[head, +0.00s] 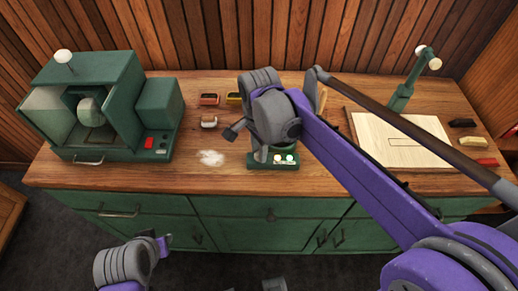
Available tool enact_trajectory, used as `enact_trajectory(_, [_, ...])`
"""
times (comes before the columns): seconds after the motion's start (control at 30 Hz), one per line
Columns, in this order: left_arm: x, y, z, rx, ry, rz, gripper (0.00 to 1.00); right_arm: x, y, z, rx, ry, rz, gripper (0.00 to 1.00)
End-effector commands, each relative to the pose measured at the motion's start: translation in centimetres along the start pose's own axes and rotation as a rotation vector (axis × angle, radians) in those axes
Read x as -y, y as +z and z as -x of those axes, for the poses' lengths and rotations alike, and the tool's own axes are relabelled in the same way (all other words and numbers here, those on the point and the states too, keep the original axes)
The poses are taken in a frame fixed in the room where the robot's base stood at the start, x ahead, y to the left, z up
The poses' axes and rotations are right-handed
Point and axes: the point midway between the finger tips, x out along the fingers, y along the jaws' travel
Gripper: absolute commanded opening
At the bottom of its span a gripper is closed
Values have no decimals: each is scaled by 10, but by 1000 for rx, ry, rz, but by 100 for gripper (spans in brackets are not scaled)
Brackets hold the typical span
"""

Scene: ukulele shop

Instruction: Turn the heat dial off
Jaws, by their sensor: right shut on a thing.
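A small green control box (288,168) with two lit round buttons or lamps on its top sits on the bench at the middle. My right gripper (260,150) reaches down onto the left part of this box. It is shut on what appears to be the heat dial, but my wrist and fingers hide the dial, so its setting cannot be read. My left gripper (160,246) hangs low in front of the cabinet, away from the box. Its fingers are too unclear to tell open from shut.
A large green machine (105,105) stands at the bench's left. A pale board (395,140) and green stand (402,95) are at the right. Small red and yellow pieces (209,99) lie behind the box. A whitish pile (211,158) lies left of it.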

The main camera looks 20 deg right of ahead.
Motion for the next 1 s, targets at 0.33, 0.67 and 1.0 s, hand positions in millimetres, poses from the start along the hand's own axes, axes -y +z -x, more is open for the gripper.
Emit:
enact_trajectory(0.33, [0, -1, 1, -1, 0, 0, 26, 0, 0, 0, 0, 0, 94, 0])
enact_trajectory(0.67, [0, -3, 4, -2, 0, 0, 26, 0, 0, 0, 0, 0, 363, 0])
enact_trajectory(1.0, [0, -5, 6, -4, 0, 0, 26, 0, 0, 0, 0, 0, 687, 0])
